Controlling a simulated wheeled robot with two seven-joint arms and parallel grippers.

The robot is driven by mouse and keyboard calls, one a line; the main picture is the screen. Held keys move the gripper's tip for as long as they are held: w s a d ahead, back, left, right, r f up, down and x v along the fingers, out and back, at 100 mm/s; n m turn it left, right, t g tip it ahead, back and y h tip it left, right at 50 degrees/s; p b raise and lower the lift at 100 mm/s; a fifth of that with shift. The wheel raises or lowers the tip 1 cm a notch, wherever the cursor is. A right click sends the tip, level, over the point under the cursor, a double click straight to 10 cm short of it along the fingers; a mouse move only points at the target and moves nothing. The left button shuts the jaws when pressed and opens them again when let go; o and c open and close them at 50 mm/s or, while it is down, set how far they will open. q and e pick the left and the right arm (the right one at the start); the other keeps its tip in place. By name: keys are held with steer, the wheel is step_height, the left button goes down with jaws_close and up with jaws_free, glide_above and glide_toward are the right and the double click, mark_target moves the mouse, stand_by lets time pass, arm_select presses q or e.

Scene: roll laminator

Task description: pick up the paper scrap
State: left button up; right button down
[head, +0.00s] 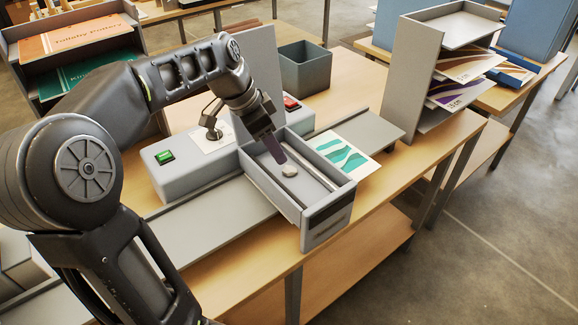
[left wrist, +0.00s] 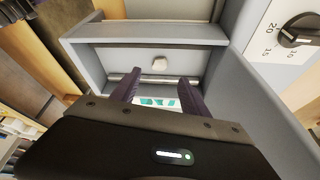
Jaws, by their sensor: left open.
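The paper scrap (head: 289,170) is a small pale crumpled piece lying in the open grey drawer (head: 272,192) of the laminator. It also shows in the left wrist view (left wrist: 159,64), beyond my fingertips. My left gripper (head: 279,157) reaches down over the drawer. In the left wrist view its two dark purple fingers (left wrist: 160,87) stand apart with nothing between them, short of the scrap. My right gripper is in neither view.
The laminator has a green switch (head: 165,157), a red switch (head: 291,102) and a dial (left wrist: 299,36). A teal-patterned sheet (head: 342,154) lies beside the drawer. A grey bin (head: 305,70) stands behind, and a paper rack (head: 413,75) to the right. Drawer walls surround the scrap.

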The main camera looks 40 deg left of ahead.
mark_target(288, 168)
arm_select(q)
steer(key=shift+x, duration=1.4)
steer(key=shift+p, duration=0.3)
steer(key=shift+w+f, duration=0.15)
steer(key=shift+f, duration=0.15)
steer(key=p+x, duration=0.1)
steer(key=x, duration=0.2)
steer(key=shift+w+d+f+p, duration=0.1)
steer(key=shift+d+f+p, duration=0.05)
steer(key=shift+f+p, duration=0.15)
steer(key=shift+w+d+f, duration=0.1)
steer(key=shift+w+f, duration=0.05)
steer(key=shift+f, duration=0.3)
steer(key=shift+c, duration=0.4)
jaws_close()
